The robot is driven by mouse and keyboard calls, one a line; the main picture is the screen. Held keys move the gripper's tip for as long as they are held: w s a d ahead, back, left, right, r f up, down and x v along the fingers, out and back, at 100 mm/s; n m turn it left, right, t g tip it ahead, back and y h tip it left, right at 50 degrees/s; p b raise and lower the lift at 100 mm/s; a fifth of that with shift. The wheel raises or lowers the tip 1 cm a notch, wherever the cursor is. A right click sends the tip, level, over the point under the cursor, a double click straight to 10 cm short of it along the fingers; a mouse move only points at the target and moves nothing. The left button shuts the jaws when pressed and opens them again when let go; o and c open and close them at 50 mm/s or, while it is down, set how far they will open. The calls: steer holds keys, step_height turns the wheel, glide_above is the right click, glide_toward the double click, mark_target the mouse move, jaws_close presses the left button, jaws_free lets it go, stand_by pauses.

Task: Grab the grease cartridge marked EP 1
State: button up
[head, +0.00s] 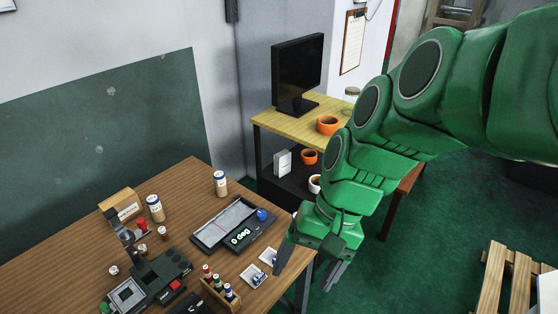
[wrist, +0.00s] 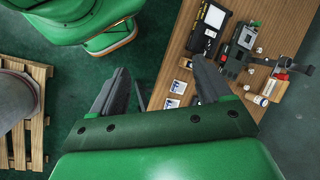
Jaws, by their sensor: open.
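Two upright cylinders with cream bodies and pale, blue-edged caps stand on the wooden table in the head view. One cylinder (head: 155,208) is at the left beside a cardboard box, and the other cylinder (head: 220,184) is at the back, behind a flat tray. Their markings are too small to read, so I cannot tell which is EP 1. My gripper (head: 309,270) is at the table's right edge, apart from both cylinders. Its fingers are spread, with nothing between them in the wrist view (wrist: 160,72).
The table (head: 60,262) holds a cardboard box (head: 120,205), a flat tray with display (head: 236,224), a dark device (head: 150,283), small colour-capped bottles (head: 218,284) and cards (head: 252,274). A yellow-topped stand (head: 275,122) with a monitor is behind. A pallet (head: 508,285) lies right.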

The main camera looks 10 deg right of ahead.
steer(key=w+a+r+m+t+y, duration=0.1)
steer(key=w+a+m+t+y, duration=0.1)
steer(key=w+m+y, duration=0.45)
steer(key=w+a+r+m+t+y, duration=0.1)
steer(key=w+a+r+m+y, duration=0.15)
steer(key=w, duration=0.75)
steer(key=w+d+f+m+t+y, duration=0.1)
steer(key=w+d+f+m+t, duration=0.1)
steer(key=w+d+m+t, duration=1.05)
steer(key=d+f+g, duration=0.1)
steer(key=f, duration=0.9)
steer(key=w+f, duration=0.1)
steer(key=f, duration=1)
steer(key=w+d+f+m+g, duration=0.1)
steer(key=f, duration=1)
steer(key=shift+w+d+f+g, duration=0.15)
steer(key=shift+d+f+g, duration=0.1)
steer(key=shift+d+g, duration=0.1)
steer(key=shift+w+a+f, duration=0.1)
steer(key=shift+f, duration=0.2)
steer(key=shift+s+r+x, duration=0.1)
steer(key=shift+x, duration=1.45)
steer(key=shift+s+r+x, duration=0.15)
steer(key=shift+x, duration=2.2)
